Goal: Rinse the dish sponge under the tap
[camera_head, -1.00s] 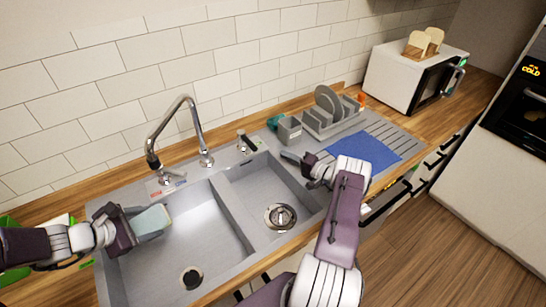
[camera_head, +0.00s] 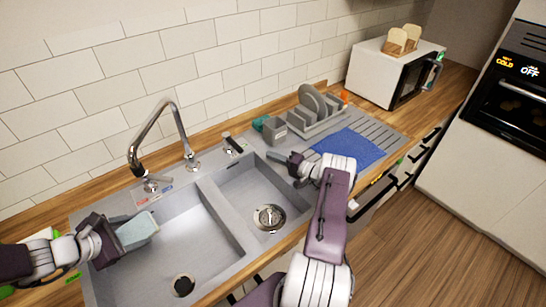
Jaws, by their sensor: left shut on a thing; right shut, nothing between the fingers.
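The dish sponge (camera_head: 138,231) is a pale blue-grey block at the left side of the left sink basin. My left gripper (camera_head: 118,236) is shut on it and holds it near the basin's left edge. No water stream shows. My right gripper (camera_head: 289,160) is shut and empty, over the far right edge of the right basin.
The right basin (camera_head: 245,190) has a metal strainer (camera_head: 269,217); the left basin (camera_head: 200,240) has a dark drain (camera_head: 183,284). A grey dish rack (camera_head: 318,115) with plates, a blue mat (camera_head: 350,146) and a microwave (camera_head: 385,72) with bread on top stand to the right.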

